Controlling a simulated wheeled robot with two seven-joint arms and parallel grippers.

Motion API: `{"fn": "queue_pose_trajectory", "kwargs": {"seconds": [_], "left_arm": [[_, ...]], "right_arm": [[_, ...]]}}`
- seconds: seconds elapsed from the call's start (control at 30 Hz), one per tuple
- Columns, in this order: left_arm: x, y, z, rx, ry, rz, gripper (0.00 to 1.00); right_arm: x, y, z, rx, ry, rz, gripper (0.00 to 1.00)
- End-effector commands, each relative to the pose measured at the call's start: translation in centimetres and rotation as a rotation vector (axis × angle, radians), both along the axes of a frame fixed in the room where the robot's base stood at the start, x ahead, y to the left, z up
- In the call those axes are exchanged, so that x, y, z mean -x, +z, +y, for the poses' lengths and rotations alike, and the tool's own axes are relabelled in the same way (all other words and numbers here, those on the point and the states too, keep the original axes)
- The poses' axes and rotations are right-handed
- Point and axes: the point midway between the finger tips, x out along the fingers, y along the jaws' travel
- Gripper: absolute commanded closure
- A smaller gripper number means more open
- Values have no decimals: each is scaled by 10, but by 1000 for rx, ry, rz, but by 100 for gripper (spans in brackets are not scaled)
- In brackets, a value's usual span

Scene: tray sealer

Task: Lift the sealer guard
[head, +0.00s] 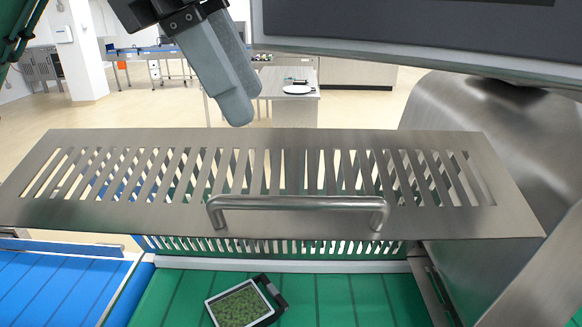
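The sealer guard (120,215) is a slotted steel plate spanning the middle of the head view, above the green conveyor belt. A bar handle (298,203) runs along its near edge, slightly right of centre. My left gripper (246,108) hangs in from the top, beyond and above the guard's far edge as seen here, apart from the handle. Its two grey fingers overlap in this view, so I cannot tell the gap between them. Nothing shows held in it. My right gripper is out of view.
A tray of green contents (240,305) sits on the green belt (350,300) below the guard. A blue belt (50,290) lies at left. A large dark panel (420,35) hangs at top right, with a curved steel housing (480,120) below it.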

Motion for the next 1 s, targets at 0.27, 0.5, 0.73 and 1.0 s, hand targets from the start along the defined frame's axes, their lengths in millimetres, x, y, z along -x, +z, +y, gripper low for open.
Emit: {"fn": "queue_pose_trajectory", "kwargs": {"seconds": [0.27,0.5,0.73,1.0], "left_arm": [[-6,-53,-22,-4,-2,4,64],[-11,-90,-38,-3,-2,3,64],[-12,-105,-43,-1,-2,1,64],[-13,-105,-44,-1,0,1,68]], "right_arm": [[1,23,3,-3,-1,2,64],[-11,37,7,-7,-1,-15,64],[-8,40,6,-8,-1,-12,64],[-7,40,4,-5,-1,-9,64]]}}
